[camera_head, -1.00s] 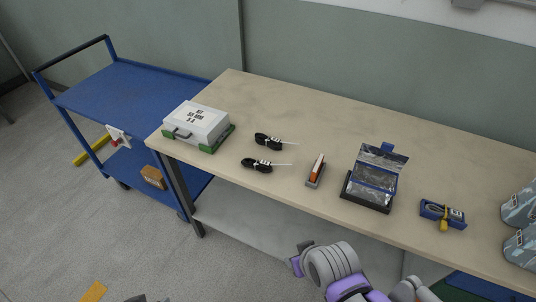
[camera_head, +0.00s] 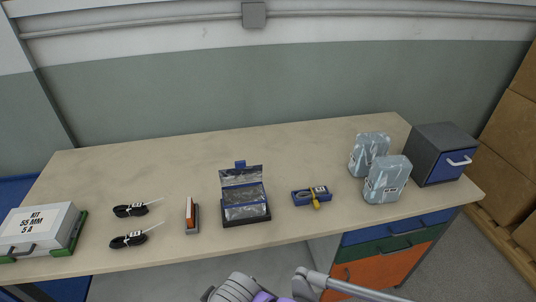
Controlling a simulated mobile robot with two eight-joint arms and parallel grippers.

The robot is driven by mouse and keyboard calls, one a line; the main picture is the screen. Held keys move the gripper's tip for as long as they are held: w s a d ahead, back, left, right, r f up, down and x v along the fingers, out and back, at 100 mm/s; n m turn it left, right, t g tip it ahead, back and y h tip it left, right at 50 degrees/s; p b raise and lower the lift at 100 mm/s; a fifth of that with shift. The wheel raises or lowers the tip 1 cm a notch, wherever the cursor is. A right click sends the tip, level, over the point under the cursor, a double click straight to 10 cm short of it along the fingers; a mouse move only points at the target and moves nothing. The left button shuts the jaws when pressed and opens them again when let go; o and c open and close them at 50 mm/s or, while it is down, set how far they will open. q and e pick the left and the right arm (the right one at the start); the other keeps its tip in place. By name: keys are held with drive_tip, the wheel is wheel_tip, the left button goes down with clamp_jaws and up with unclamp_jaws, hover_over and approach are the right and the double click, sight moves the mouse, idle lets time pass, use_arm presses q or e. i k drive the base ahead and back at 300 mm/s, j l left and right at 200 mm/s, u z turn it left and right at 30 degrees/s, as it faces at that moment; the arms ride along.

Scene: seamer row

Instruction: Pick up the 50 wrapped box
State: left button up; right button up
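Two wrapped boxes stand side by side near the right end of the table. Both are pale blue-grey in shiny, creased wrap. The rear wrapped box (camera_head: 371,152) is farther back and left; the front wrapped box (camera_head: 388,178) is nearer and right. Each has a small white label low on its side, too small to read, so I cannot tell which is the 50. Parts of my arm show at the bottom edge, below the table's front edge and apart from the boxes. Neither gripper can be made out.
A grey cabinet with a blue front (camera_head: 447,154) stands right of the boxes. A blue tray with a yellow-tied cable (camera_head: 312,196), an open black case (camera_head: 244,197), an orange-grey tool (camera_head: 191,215), black cable coils (camera_head: 130,210) and a kit case (camera_head: 40,231) lie leftward. The table's back is clear.

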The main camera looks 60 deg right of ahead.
sight(367, 145)
drive_tip(key=z, duration=2.6)
